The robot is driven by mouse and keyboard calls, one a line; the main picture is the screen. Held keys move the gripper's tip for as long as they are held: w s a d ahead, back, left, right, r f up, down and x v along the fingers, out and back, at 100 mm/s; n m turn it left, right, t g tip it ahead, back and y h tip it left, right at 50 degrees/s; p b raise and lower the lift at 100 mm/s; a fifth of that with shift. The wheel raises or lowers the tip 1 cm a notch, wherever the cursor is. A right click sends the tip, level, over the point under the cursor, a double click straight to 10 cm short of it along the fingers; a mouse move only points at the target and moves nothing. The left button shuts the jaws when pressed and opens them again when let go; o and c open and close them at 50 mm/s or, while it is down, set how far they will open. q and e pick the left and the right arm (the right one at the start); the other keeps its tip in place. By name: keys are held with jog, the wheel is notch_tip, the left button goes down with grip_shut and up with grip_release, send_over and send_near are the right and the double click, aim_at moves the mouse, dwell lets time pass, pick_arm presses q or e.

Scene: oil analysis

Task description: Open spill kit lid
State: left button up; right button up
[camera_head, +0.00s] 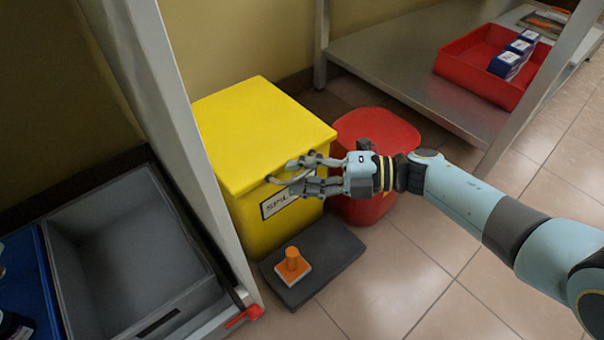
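The spill kit is a yellow box (240,215) standing on the floor, with a yellow lid (258,125) lying shut on top. A grey handle (273,180) is on its front near the lid's edge, above a partly hidden white label (272,206). My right gripper (293,174) reaches in from the right in front of the handle. Its two fingers are apart, one higher and one lower, with the handle at their tips. I cannot tell whether they touch it. My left gripper is not in view.
A red bin (385,130) stands right behind my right gripper. A dark slab (325,262) with an orange-handled piece (292,263) lies before the box. A grey post (178,110) and grey tray (130,250) are left. A shelf (390,60) holds a red crate (462,66).

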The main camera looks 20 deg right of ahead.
grip_shut()
jog(key=shift+r, duration=0.1)
dwell(0.6)
